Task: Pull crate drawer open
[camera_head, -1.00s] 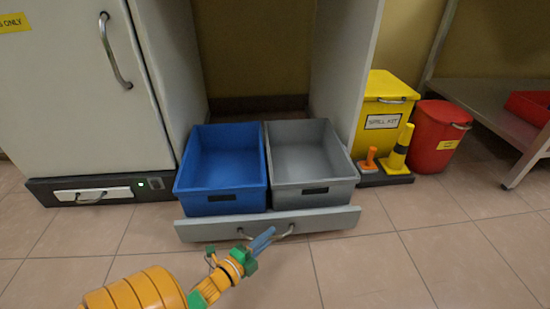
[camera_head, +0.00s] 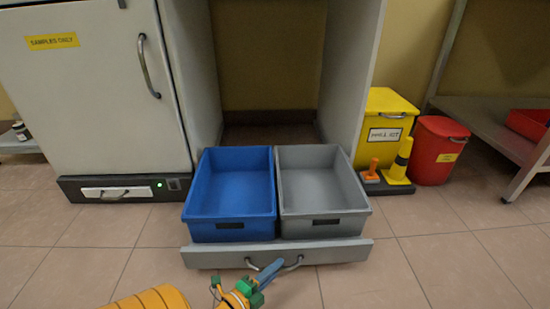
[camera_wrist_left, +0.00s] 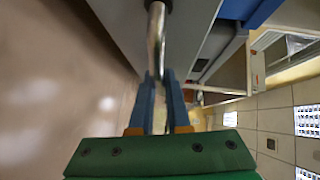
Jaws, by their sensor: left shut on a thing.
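The crate drawer has a grey front panel (camera_head: 215,257) low to the floor. It stands out from the open bay between the white cabinet sides. It carries a blue crate (camera_head: 233,183) on the left and a grey crate (camera_head: 322,185) on the right, both empty. My left gripper (camera_head: 268,272) is shut on the drawer's curved metal handle (camera_head: 292,266). In the left wrist view, the blue fingers (camera_wrist_left: 160,82) close around the handle bar (camera_wrist_left: 156,30). My right gripper is out of view.
A yellow spill kit bin (camera_head: 385,125), a red bin (camera_head: 438,150) and a yellow-black post (camera_head: 400,162) stand at the right. The tiled floor in front is clear.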

